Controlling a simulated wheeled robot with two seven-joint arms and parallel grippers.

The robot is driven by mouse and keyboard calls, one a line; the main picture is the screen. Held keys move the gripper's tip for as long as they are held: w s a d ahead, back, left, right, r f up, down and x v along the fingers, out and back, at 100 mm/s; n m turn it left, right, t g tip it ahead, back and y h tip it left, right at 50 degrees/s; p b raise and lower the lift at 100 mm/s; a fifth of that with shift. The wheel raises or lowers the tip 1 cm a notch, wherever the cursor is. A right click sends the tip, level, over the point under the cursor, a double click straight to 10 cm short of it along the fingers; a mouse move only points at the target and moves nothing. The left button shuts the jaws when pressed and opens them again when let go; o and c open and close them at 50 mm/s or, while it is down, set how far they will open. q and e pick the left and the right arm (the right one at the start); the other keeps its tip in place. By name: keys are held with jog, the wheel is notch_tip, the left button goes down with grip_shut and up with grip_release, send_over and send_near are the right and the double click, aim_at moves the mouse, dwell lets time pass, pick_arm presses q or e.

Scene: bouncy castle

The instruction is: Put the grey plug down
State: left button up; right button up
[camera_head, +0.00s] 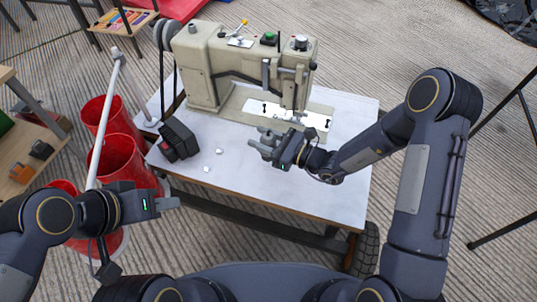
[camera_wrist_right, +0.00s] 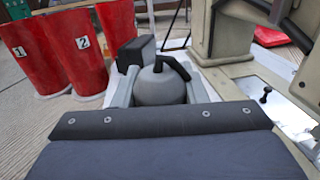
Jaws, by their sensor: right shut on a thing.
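The grey plug (camera_wrist_right: 158,88) is a rounded grey body with a bent black piece on top, between the two fingers of my right gripper (camera_wrist_right: 160,92) in the right wrist view. In the head view, my right gripper (camera_head: 268,146) is shut on the plug over the middle of the white table (camera_head: 240,186), in front of the sewing machine. The plug is hard to separate from the fingers there. My left gripper (camera_head: 166,203) is off the table's front left edge, near the red buckets; its finger gap is not clear.
A beige sewing machine (camera_head: 205,65) fills the back of the table. A black box (camera_head: 178,138) and two small white pieces (camera_head: 207,168) sit on the left side. Red buckets (camera_head: 120,155) stand left of the table. The table's front middle is clear.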

jog(key=shift+f+b, duration=0.7)
jog(key=shift+f, duration=1.5)
jog(key=shift+f, duration=0.2)
jog(key=o, duration=1.1)
jog(key=shift+c, duration=0.2)
jog(key=shift+r, duration=0.15)
